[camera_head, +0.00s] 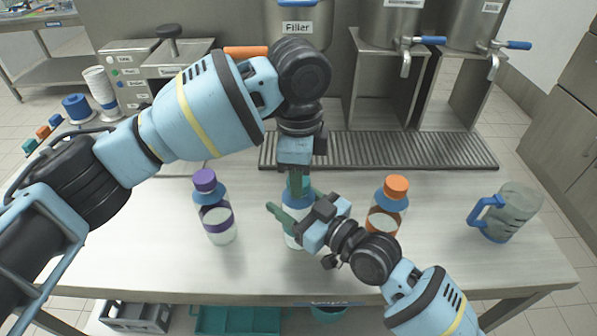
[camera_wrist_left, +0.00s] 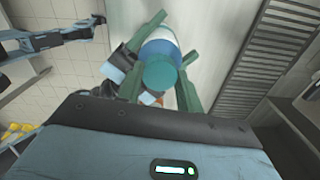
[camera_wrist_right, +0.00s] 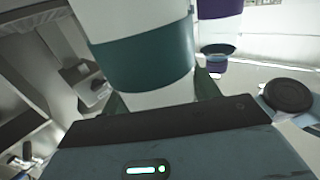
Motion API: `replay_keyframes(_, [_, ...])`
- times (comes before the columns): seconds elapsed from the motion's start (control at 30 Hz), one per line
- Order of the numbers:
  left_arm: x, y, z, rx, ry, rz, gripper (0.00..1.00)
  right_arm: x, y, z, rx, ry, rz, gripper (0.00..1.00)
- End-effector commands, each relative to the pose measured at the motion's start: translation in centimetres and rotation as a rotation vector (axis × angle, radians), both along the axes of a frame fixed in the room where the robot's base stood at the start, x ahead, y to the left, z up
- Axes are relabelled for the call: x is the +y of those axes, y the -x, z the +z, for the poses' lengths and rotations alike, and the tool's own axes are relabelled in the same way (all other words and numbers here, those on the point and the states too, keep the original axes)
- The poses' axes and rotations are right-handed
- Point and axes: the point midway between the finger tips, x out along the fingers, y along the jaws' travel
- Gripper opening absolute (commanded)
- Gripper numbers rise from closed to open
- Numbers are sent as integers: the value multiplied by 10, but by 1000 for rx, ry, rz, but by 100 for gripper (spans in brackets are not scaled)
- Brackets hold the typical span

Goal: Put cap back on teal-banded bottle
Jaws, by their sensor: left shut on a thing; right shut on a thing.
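The teal-banded bottle (camera_head: 294,228) stands upright at the middle of the worktop, partly hidden by both grippers in the head view. My right gripper (camera_head: 296,206) is shut on its body from the front right. The right wrist view shows the teal band (camera_wrist_right: 146,57) between the green fingers. My left gripper (camera_head: 298,180) points down over the bottle's top. In the left wrist view its fingers are shut on the teal cap (camera_wrist_left: 160,74), which is in line with the bottle's blue shoulder (camera_wrist_left: 160,50). I cannot tell whether the cap is seated on the neck.
A purple-capped bottle (camera_head: 214,208) stands left and an orange-capped bottle (camera_head: 388,207) right, close to my right gripper. A drip grate (camera_head: 400,151) and steel dispensers lie behind.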

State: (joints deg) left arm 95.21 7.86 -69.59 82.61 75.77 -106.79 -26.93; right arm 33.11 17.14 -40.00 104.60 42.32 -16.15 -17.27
Motion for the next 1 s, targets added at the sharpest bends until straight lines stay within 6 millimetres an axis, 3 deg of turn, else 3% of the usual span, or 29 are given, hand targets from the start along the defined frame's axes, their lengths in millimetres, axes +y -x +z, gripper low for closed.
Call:
replay_keyframes(0.13, [0,0,0,0,1,-206,8,0,0,0,1,1,0,0])
replay_keyframes(0.3, [0,0,0,0,1,-216,8,0,0,0,1,1,0,0])
replay_keyframes(0.33, [0,0,0,0,1,-216,40,0,0,0,1,1,0,0])
replay_keyframes(0.5, [0,0,0,0,1,-214,61,0,0,0,1,1,0,0])
replay_keyframes(0.83, [0,0,3,-1,1,-213,61,0,0,0,1,1,0,0])
replay_keyframes(1.0, [-1,-1,23,-3,1,-213,61,0,0,0,1,1,0,0])
